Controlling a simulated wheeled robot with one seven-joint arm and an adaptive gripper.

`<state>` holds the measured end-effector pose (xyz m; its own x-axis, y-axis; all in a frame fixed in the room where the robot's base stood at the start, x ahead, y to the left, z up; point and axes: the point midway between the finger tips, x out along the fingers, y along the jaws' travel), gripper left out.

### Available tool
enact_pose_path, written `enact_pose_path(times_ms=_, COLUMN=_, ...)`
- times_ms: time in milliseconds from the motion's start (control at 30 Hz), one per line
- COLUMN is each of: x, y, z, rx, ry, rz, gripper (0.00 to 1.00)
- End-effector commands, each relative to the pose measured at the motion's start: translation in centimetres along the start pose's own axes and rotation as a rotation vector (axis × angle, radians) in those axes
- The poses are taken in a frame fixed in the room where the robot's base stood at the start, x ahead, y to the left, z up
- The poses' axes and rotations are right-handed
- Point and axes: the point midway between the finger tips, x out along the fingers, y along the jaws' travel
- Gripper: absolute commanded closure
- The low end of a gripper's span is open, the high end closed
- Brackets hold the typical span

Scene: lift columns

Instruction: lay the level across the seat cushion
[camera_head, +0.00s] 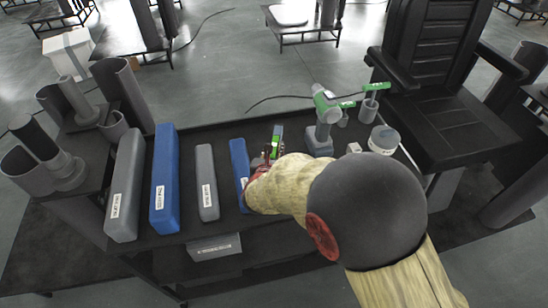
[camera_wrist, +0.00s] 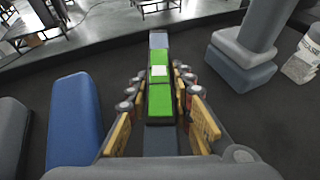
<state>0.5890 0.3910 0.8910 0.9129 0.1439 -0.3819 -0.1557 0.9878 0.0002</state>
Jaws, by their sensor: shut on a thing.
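The level (camera_wrist: 160,97) is a narrow bar with green and grey sections and a small white patch. In the wrist view it lies lengthwise between the fingers of my gripper (camera_wrist: 158,82), which is shut on it. The seat cushion (camera_head: 447,128) is the dark, bare seat of a black chair at the right.
Blue and grey blocks, including a long blue one (camera_head: 164,180), lie on the bench left of my gripper. A green-and-grey power drill (camera_head: 324,104), a cup (camera_head: 368,109) and a round tub (camera_head: 383,140) stand to the right. The chair has an armrest (camera_head: 392,68).

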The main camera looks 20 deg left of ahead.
Motion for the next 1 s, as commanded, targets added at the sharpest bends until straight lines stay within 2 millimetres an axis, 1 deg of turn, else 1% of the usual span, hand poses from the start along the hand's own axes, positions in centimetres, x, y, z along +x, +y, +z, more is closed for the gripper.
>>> enact_pose_path(times_ms=33, x=0.4, y=0.0, z=-1.2, rx=-0.002, ry=0.001, rz=0.000, gripper=1.00)
enact_pose_path(times_ms=100, x=0.8, y=0.0, z=-2.3, rx=-0.003, ry=0.002, rz=0.000, gripper=1.00)
enact_pose_path(times_ms=167, x=1.1, y=0.0, z=-2.9, rx=-0.002, ry=0.002, rz=0.000, gripper=1.00)
enact_pose_path(times_ms=433, x=1.0, y=0.0, z=-2.7, rx=0.000, ry=0.000, rz=0.000, gripper=1.00)
enact_pose_path(times_ms=567, x=1.1, y=0.0, z=-3.1, rx=-0.001, ry=0.000, rz=0.000, gripper=1.00)
enact_pose_path(times_ms=600, x=1.1, y=0.0, z=-3.1, rx=-0.001, ry=0.002, rz=0.000, gripper=0.76)
enact_pose_path(times_ms=900, x=1.1, y=0.0, z=-3.0, rx=-0.001, ry=0.002, rz=0.000, gripper=0.59)
enact_pose_path(times_ms=1000, x=1.1, y=0.0, z=-3.1, rx=-0.001, ry=0.002, rz=0.000, gripper=0.59)
